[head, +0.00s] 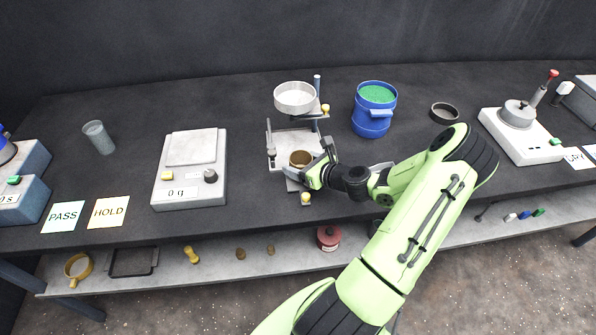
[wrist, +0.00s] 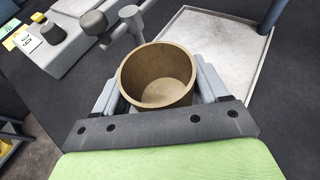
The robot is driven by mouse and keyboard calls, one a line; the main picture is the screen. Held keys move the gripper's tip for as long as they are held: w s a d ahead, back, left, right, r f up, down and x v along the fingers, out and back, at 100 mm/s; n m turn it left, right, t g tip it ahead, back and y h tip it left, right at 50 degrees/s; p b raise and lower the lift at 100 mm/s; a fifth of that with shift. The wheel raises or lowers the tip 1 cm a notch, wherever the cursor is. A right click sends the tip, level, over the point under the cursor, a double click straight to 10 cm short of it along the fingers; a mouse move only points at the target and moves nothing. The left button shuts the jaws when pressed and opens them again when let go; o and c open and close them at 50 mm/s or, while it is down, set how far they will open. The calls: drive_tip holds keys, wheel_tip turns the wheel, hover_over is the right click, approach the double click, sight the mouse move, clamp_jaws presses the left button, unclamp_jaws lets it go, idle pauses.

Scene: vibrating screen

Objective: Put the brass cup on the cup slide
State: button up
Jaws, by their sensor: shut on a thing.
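The brass cup (head: 300,158) is upright and looks empty inside. It sits between the fingers of my gripper (head: 310,167), which is shut on it. In the wrist view the cup (wrist: 158,78) fills the space between the two grey fingers. The cup is at the front of a stand with a pale tray (head: 291,136) and a silver bowl (head: 295,97) held above. The cup slide appears to be the grey strip (head: 294,185) at the front of this stand, partly hidden by my gripper. I cannot tell whether the cup touches it.
A scale (head: 189,168) stands left of the stand. A blue bucket (head: 374,108) of green grains and a dark ring (head: 444,112) are to the right. PASS (head: 63,217) and HOLD (head: 109,212) cards lie at front left. A red-lidded pot (head: 328,238) is on the lower shelf.

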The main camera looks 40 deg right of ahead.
drive_tip(key=shift+f, duration=0.8)
drive_tip(key=shift+d, duration=0.1)
drive_tip(key=o, duration=1.2)
drive_tip(key=shift+f, duration=0.1)
